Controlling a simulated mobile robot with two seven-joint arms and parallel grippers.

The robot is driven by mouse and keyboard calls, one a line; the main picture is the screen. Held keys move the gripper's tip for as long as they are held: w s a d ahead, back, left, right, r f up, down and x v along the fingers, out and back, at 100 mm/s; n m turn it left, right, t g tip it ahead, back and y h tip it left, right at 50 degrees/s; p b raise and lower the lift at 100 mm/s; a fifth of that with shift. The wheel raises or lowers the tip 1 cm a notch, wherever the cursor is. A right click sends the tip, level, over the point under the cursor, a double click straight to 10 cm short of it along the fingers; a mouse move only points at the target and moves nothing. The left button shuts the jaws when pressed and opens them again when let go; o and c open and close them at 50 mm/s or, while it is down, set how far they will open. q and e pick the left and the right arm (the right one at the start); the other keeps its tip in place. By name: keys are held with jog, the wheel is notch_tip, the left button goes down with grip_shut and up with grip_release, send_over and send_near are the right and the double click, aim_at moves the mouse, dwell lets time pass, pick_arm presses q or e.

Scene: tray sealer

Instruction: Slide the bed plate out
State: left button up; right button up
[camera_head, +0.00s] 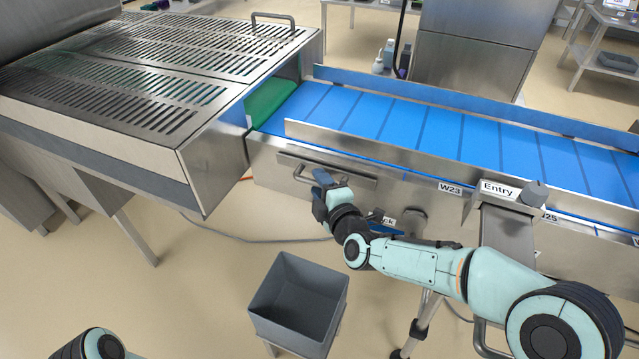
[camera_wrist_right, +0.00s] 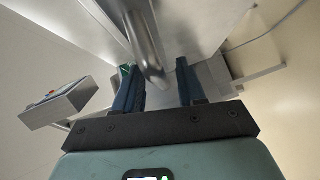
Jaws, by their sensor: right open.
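The bed plate (camera_head: 358,188) is a metal panel in the side of the machine, just under the blue conveyor belt at its left end. A metal bar handle (camera_head: 300,174) runs along its front. My right gripper (camera_head: 319,182) is at this handle. In the right wrist view the curved handle bar (camera_wrist_right: 146,52) reaches down to the open fingers (camera_wrist_right: 160,85) and lies nearer the left finger. I cannot tell whether they touch. My left gripper is out of view; only a bit of my left arm shows at the bottom left.
A slotted metal housing (camera_head: 140,75) stands left of the belt (camera_head: 430,130). A dark grey bin (camera_head: 298,300) stands below my right gripper. An "Entry" sign (camera_head: 498,189) is on the conveyor side. A cable runs along the floor.

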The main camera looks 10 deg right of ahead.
jog(key=shift+w+a, duration=0.1)
jog(key=shift+w, duration=0.3)
grip_shut()
jog(key=shift+s, duration=0.1)
